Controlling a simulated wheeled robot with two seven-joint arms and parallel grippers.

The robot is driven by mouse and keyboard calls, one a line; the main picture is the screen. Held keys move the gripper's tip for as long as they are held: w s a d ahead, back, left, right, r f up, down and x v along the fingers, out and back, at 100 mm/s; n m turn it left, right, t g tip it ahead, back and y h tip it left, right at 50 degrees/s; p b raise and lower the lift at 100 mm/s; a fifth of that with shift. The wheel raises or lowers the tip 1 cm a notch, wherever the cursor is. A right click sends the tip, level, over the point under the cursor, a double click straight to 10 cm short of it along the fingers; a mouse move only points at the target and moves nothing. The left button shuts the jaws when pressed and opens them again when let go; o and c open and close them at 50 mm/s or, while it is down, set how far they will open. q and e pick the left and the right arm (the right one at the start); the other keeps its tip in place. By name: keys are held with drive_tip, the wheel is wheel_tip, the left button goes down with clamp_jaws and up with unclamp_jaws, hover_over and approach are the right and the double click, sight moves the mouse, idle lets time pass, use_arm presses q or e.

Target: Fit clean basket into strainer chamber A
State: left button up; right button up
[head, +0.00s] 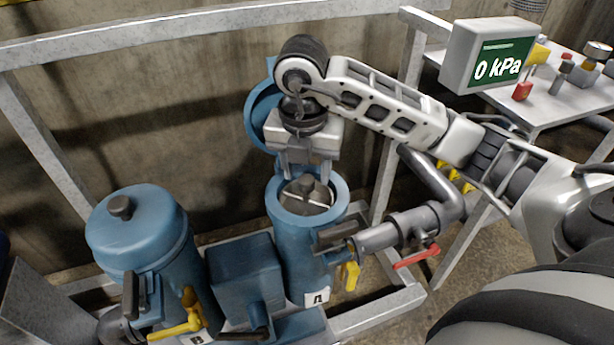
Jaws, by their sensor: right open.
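Strainer chamber A (294,246) is the blue upright vessel in the middle of the head view, with its top open. Its blue lid (261,118) is swung up behind it. A grey basket (306,197) with a cross bar and a central knob sits inside the chamber mouth; its depth and lower part are hidden by the rim. My right gripper (305,172) points down just above the basket, its fingers open and apart around the space over the knob. I cannot tell whether they touch anything. My left gripper is not in view.
A second blue chamber (140,232) with its lid shut stands at the left. A grey pipe (405,226) with a red lever (416,257) runs right from chamber A. A metal frame surrounds both. A gauge (490,58) reading 0 kPa stands by a side table at the upper right.

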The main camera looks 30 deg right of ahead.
use_arm(q)
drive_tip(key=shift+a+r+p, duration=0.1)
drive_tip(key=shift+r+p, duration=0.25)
drive_tip(key=shift+p, duration=0.9)
use_arm(e)
wheel_tip(320, 180, up, 9)
drive_tip(key=shift+s+a+f, duration=0.2)
drive_tip(key=shift+s+a, duration=0.15)
drive_tip(key=shift+a, duration=0.05)
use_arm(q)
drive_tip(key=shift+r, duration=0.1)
